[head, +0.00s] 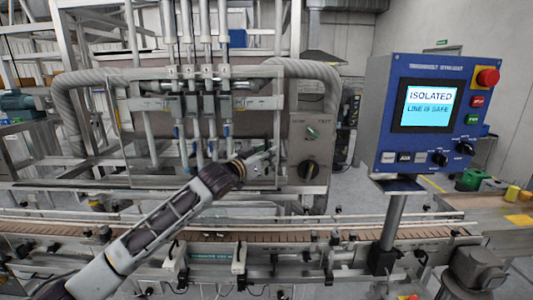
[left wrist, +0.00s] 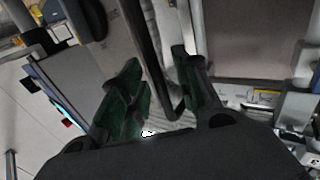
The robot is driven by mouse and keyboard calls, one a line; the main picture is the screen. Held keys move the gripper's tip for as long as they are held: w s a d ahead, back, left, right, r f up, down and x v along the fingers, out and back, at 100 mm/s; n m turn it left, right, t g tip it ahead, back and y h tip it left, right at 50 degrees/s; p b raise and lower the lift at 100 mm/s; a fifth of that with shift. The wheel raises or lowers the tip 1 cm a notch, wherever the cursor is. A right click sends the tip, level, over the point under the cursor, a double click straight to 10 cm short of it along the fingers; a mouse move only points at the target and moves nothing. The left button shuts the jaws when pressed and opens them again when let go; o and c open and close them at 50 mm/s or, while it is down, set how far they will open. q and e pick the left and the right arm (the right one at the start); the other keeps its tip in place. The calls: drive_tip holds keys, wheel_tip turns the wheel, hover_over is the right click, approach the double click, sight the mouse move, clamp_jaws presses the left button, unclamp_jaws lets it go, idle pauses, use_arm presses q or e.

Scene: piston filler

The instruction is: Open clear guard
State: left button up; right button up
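The clear guard (head: 278,125) is a see-through panel in a grey metal frame, in front of the filler's vertical nozzles in the head view. My left gripper (head: 268,155) is at the guard's lower right side, with the arm reaching up from the lower left. In the left wrist view my left gripper (left wrist: 158,95) has its two green-padded fingers spread apart. I cannot tell whether the bar touches the right finger. My right gripper is not in view.
A blue control panel (head: 433,70) on a post stands at the right; its screen reads "ISOLATED, LINE IS SAFE". A conveyor (head: 330,236) runs across the front below the guard. A grey box with a black knob (head: 308,169) is just right of my left gripper. A thick hose (head: 330,85) arches above.

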use_arm(q)
drive_tip(key=shift+w+d, duration=0.2)
drive_tip(key=shift+w, duration=0.05)
drive_tip(key=shift+c, duration=0.5)
clamp_jaws()
